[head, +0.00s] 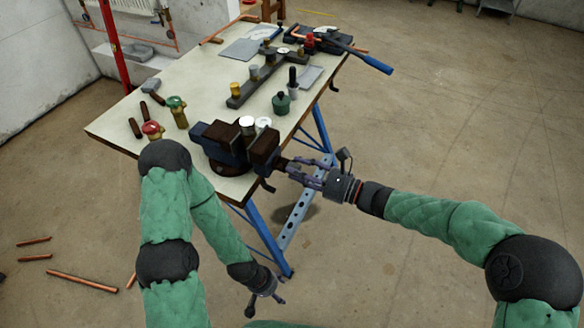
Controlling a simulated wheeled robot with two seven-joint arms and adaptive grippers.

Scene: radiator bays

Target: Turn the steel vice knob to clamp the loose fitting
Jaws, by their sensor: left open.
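The dark blue and brown vice (222,137) is mounted at the near right corner of the workbench. Its screw end points right, toward my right gripper (296,169). The fingers of my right gripper are at that end, one above the other; the steel knob is largely hidden there, and I cannot tell whether they grip it. A silvery round-topped piece (247,122) shows at the vice jaws; I cannot tell whether it is the loose fitting or whether it is clamped. My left gripper (277,289) hangs low beside the bench, open and empty, away from the vice.
The pale workbench (180,75) holds red-handled (152,129) and green-handled (177,108) valves, a green pot (281,103) and a dark fitting rack (258,82). A blue-handled tool (370,62) overhangs the far right edge. Copper pipes (82,281) lie on the floor at left.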

